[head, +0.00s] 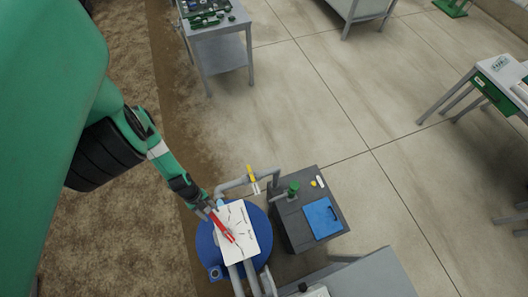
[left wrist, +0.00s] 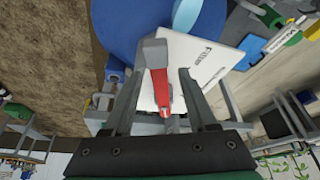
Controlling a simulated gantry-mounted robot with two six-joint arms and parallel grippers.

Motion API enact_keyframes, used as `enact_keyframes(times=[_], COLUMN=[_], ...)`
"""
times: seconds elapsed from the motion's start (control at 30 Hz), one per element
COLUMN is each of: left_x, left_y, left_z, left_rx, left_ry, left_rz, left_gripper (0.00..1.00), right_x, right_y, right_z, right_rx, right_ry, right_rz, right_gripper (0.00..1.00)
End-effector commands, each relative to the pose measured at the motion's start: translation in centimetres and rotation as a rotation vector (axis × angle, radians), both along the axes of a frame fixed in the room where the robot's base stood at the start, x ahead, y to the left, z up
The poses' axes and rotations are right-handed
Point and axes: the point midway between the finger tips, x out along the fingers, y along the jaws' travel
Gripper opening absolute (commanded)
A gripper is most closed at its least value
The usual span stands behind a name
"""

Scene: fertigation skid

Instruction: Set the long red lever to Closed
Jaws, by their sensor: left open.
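The long red lever (head: 222,229) lies over a white panel (head: 256,222) on top of a round blue tank (head: 206,246). In the left wrist view the lever (left wrist: 160,88) shows a red shaft with a grey end, pointing up the picture. My left gripper (head: 207,210) is at the lever's upper-left end in the head view. In the left wrist view my left gripper (left wrist: 159,78) is open, with one finger on each side of the lever and visible gaps. The white panel (left wrist: 212,58) carries printing that seems to read "Filter". My right gripper is not in view.
Grey pipes (head: 232,184) with a yellow-handled valve (head: 251,174) run beside the tank. A dark grey box (head: 291,219) with a green fitting (head: 293,188) and blue panel (head: 322,217) stands right of it. Tables stand farther off; the concrete floor (head: 330,120) between is clear.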

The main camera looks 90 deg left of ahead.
Motion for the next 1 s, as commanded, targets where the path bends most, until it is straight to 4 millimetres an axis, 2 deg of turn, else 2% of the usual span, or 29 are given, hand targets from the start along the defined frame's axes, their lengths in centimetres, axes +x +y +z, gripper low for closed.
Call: enact_keyframes(times=[0.27,0.37,0.7,0.83,1.0], left_x=[-0.1,-0.4,-2.2,-2.7,-2.8], left_y=[0.2,0.6,2.9,3.4,3.5], left_z=[0.3,1.5,8.6,10.2,10.7], left_rx=[0.002,0.003,0.002,0.001,0.001], left_ry=[0.002,0.003,0.002,0.002,0.001], left_rz=[0.002,0.003,0.003,0.001,0.001], left_gripper=[0.57,0.57,0.57,0.57,0.57], right_x=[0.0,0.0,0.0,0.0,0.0], right_y=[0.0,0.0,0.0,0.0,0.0], right_z=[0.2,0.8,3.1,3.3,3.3], right_rx=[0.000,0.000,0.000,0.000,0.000], right_ry=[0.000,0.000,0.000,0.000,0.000], right_rz=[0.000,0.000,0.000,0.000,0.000], right_gripper=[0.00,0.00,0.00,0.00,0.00])
